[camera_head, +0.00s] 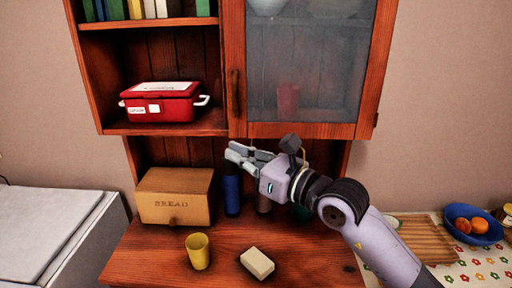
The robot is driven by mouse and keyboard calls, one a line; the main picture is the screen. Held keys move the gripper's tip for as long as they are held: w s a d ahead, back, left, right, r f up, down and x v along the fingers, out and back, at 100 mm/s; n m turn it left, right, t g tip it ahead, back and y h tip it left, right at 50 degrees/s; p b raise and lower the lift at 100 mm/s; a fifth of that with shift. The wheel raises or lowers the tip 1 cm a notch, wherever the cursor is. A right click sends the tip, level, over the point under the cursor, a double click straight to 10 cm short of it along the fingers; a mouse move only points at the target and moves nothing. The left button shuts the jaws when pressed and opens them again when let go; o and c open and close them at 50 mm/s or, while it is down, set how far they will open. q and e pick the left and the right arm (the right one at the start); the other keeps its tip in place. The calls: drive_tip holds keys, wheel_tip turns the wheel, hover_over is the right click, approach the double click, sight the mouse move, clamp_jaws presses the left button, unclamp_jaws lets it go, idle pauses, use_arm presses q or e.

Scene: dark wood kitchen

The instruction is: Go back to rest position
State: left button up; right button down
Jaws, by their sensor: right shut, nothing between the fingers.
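My right gripper (238,154) is at the middle of the view, in front of the lower part of a wooden hutch (290,131). Its arm reaches in from the lower right. The fingers point left and are closed with nothing between them. The gripper is above the hutch counter (140,254), with a blue canister (232,196) below the fingers. A brownish canister behind the gripper is partly hidden. My left gripper is not in view.
The counter holds a bread box (174,196), a yellow cup (198,251) and a pale block (257,263). A red box (160,102) sits on the shelf beside a closed glass door (308,70). A blue fruit bowl (473,226) stands at the right.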

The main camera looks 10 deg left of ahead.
drive_tip(key=s+d+r+m+t+y, duration=0.4)
drive_tip(key=d+r+m+y, duration=0.15)
drive_tip(key=m, duration=0.25)
drive_tip(key=w+d+f+m+t+h, duration=0.2)
drive_tip(key=d+m+t+h, duration=0.9)
drive_tip(key=m, duration=0.5)
drive_tip(key=d+f+m+g+h, duration=0.5)
drive_tip(key=d+f+m+h, duration=0.9)
drive_tip(key=d+f+m, duration=0.5)
drive_tip(key=s+d+f+m+g, duration=0.2)
drive_tip(key=s+f+g, duration=0.65)
drive_tip(key=f, duration=0.65)
drive_tip(key=s+a+f+m+g+y, duration=0.1)
drive_tip(key=s+f+g+y, duration=0.15)
drive_tip(key=s+f, duration=0.45)
drive_tip(key=s+f+g+y, duration=0.1)
drive_tip(key=s+f+g, duration=0.25)
drive_tip(key=s, duration=0.75)
wheel_tip(320, 180, down, 25)
drive_tip(key=s+g, duration=0.1)
drive_tip(key=s, duration=0.1)
drive_tip(key=s+d+f+g, duration=0.1)
drive_tip(key=s+d+f, duration=0.1)
drive_tip(key=s+f, duration=1.4)
drive_tip(key=shift+s+d+f+h, duration=0.2)
drive_tip(key=shift+s+d+h, duration=0.1)
